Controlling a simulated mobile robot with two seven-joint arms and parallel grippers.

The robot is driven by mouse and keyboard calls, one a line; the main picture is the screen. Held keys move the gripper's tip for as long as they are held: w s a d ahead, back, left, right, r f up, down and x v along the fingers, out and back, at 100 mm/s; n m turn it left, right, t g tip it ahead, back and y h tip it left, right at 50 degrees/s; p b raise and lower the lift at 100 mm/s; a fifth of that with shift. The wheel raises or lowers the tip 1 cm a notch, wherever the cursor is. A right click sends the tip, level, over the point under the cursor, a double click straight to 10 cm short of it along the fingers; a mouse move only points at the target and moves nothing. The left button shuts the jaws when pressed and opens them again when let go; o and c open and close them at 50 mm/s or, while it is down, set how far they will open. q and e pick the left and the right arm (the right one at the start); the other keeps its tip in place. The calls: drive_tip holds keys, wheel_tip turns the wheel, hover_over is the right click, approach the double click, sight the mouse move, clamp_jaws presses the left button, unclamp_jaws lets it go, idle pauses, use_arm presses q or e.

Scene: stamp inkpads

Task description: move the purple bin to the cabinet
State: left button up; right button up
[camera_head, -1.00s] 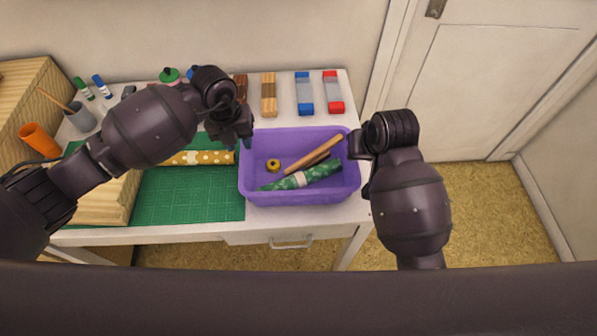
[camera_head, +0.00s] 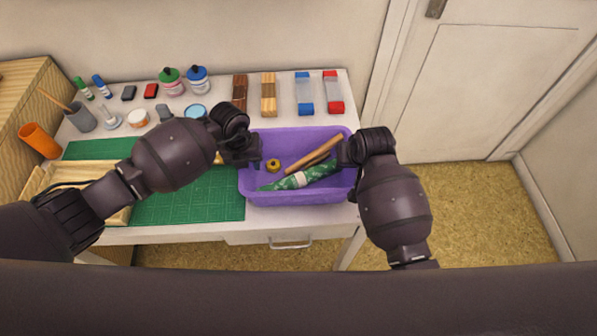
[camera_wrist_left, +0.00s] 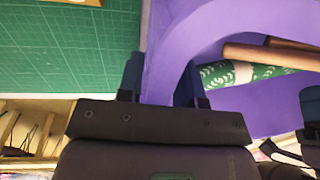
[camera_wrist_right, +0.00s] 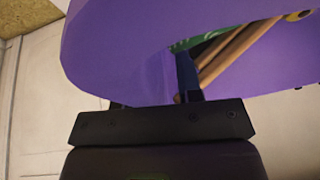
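The purple bin (camera_head: 300,196) stands upright on the right end of the white table. It holds a green patterned roll (camera_head: 300,180), wooden sticks (camera_head: 315,153) and a small yellow ring (camera_head: 273,165). My left gripper (camera_head: 250,150) is at the bin's left wall; in the left wrist view (camera_wrist_left: 158,80) its fingers are apart, one on each side of the wall. My right gripper (camera_head: 347,152) is at the right wall. In the right wrist view one finger (camera_wrist_right: 187,75) is inside the bin and the other is mostly hidden behind the wall. A light wooden piece, possibly the cabinet (camera_head: 30,85), stands at the left.
A green mat (camera_head: 190,205) lies left of the bin. Wooden blocks (camera_head: 269,95) and blue and red items (camera_head: 333,95) lie behind the bin. Open floor lies to the right.

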use_arm(q)
clamp_jaws()
use_arm(e)
clamp_jaws()
use_arm(q)
drive_tip(key=shift+r, duration=0.15)
use_arm(e)
drive_tip(key=shift+r, duration=0.1)
